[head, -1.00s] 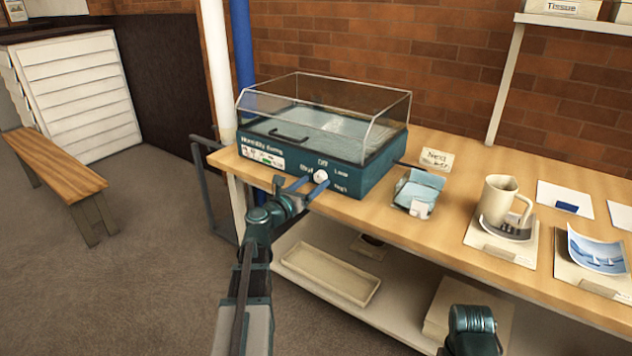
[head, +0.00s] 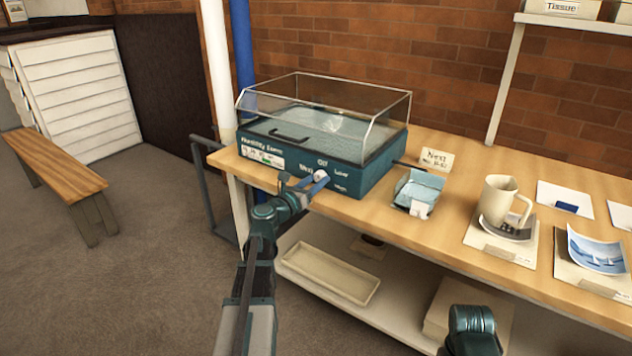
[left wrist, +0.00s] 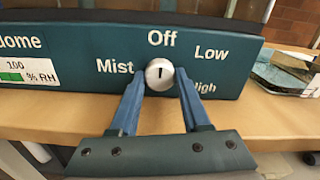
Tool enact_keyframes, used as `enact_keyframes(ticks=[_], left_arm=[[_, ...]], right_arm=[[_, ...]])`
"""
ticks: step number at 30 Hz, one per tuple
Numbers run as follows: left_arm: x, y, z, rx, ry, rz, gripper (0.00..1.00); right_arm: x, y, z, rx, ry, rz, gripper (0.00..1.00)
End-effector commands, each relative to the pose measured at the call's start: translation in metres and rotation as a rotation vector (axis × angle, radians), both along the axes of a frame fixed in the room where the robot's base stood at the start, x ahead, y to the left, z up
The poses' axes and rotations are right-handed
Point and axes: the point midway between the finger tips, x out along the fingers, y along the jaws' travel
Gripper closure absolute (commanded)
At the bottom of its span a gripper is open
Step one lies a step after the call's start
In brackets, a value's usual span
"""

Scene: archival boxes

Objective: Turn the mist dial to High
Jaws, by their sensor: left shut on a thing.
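The mist dial (left wrist: 159,74) is a small round pale knob on the front of a dark teal humidity dome (head: 352,178). Its short black mark stands upright, toward the printed word Off. Low and High are printed to its right, and Mist to its left. My left gripper (left wrist: 159,84) is shut on the dial, with one blue finger on each side. In the head view the dial (head: 320,175) is partly covered by my left gripper (head: 314,182). My right gripper is not visible; only a part of my right arm shows at the bottom.
The dome's clear lid is down. A folded blue item (head: 419,190), a small sign (head: 437,160), a mug (head: 498,200) and a curved picture (head: 597,249) stand to the right on the wooden bench (head: 400,228). A shallow tray (head: 330,274) is on the shelf below.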

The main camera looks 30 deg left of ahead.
Motion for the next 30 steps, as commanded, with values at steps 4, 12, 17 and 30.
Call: enact_keyframes(ticks=[4,12,17,30], left_arm=[[-0.0001,0.0,0.0,0.003,0.0,0.0,1.0],[-0.0002,0.0001,0.0,0.085,-0.007,0.0,1.0],[-0.0002,0.0001,0.0,0.202,-0.016,0.0,1.0],[-0.0002,0.0004,0.0,0.618,-0.048,0.0,1.0]], right_arm=[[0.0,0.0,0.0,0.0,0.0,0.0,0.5],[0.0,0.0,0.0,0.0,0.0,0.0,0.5],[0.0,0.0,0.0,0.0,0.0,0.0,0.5],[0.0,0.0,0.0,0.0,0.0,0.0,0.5]])
